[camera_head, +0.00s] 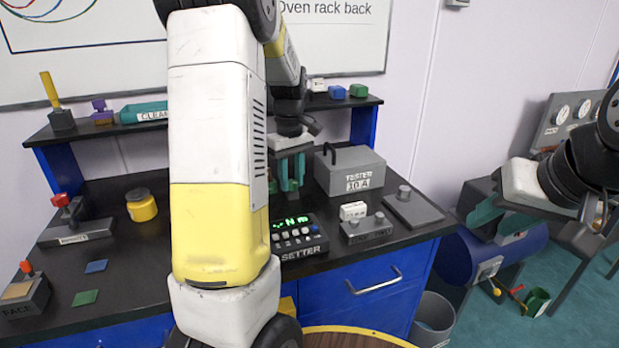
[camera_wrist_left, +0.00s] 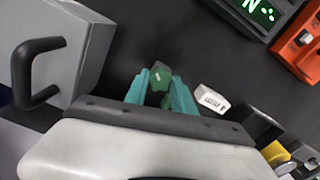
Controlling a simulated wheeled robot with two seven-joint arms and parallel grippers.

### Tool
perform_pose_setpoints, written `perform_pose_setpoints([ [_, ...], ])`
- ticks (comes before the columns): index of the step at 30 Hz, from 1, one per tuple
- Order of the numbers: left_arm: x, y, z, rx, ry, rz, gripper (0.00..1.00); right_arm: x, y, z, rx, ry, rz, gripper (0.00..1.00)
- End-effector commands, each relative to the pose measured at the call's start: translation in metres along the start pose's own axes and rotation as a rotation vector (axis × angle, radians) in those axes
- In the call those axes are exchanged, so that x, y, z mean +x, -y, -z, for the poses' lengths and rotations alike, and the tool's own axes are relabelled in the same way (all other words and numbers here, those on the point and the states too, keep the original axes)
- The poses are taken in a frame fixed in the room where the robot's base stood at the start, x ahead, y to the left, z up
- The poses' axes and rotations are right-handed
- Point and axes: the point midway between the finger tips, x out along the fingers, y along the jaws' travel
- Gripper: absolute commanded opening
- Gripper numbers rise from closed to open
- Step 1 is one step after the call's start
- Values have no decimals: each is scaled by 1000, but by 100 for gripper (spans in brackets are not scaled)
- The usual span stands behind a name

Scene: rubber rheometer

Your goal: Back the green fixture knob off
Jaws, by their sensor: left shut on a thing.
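In the head view I cannot make out the knob apart from the fingers. My right gripper (camera_head: 500,228) is off to the right, beyond the bench, with its teal fingers apart and nothing between them.
The setter box (camera_head: 300,238) stands in front of my left gripper. The grey tester case (camera_head: 349,173) is close on its right. A small white block (camera_head: 353,210) sits nearby. The shelf (camera_head: 225,118) runs behind. My left arm hides the bench's middle.

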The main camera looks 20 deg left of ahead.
Motion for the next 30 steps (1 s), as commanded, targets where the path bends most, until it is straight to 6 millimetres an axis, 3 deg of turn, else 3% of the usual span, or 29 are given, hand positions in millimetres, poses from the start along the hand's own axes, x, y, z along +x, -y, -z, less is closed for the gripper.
perform_pose_setpoints([
  [5,0,0,0,-16,1,0,0,0,0,0,0,0,0,36],
  [15,0,0,0,-381,0,1,0,0,0,0,0,0,0,36],
  [26,1,0,0,-430,1,1,0,0,0,0,0,0,0,36],
  [30,1,0,-1,-606,1,1,0,0,0,0,0,0,0,36],
])
